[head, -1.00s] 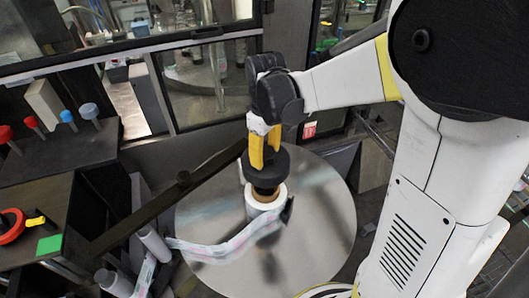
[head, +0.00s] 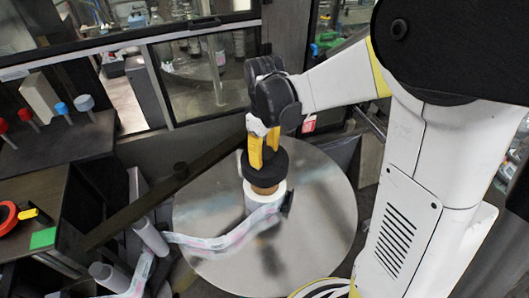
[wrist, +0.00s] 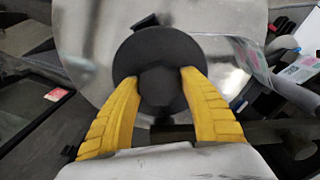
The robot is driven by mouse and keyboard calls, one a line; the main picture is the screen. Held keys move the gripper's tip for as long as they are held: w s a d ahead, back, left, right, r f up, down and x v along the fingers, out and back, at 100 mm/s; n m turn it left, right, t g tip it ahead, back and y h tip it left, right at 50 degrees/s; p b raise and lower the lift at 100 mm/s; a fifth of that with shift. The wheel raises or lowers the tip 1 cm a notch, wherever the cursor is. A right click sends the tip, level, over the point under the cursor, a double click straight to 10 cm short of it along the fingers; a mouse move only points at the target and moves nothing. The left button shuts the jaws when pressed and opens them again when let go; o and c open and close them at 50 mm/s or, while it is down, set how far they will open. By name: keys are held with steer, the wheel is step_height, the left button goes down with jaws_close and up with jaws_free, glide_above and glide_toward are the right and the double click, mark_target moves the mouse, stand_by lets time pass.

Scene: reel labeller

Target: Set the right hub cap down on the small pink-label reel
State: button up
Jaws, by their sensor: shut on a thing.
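A black disc-shaped hub cap (head: 266,168) is held between the yellow fingers of my gripper (head: 264,152). In the wrist view the cap (wrist: 160,75) fills the space between the two fingertips (wrist: 163,82). Below it in the head view stands the small white reel (head: 258,205), with a brown core showing just under the cap. I cannot tell whether cap and core touch. A strip of pinkish labels (head: 215,243) runs left from the reel. In the wrist view the cap hides the reel.
The reel stands over a large round metal plate (head: 325,210). A dark bar (head: 140,208) and pale rollers (head: 150,238) lie left. A dark shelf with red, blue and grey knobs (head: 84,103) is at the far left. Glazed panels stand behind.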

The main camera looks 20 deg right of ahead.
steer(key=shift+f+b, duration=3.4)
steer(key=shift+f, duration=0.4)
steer(key=o, duration=1.4)
steer(key=shift+o, duration=0.2)
steer(key=shift+r, duration=0.15)
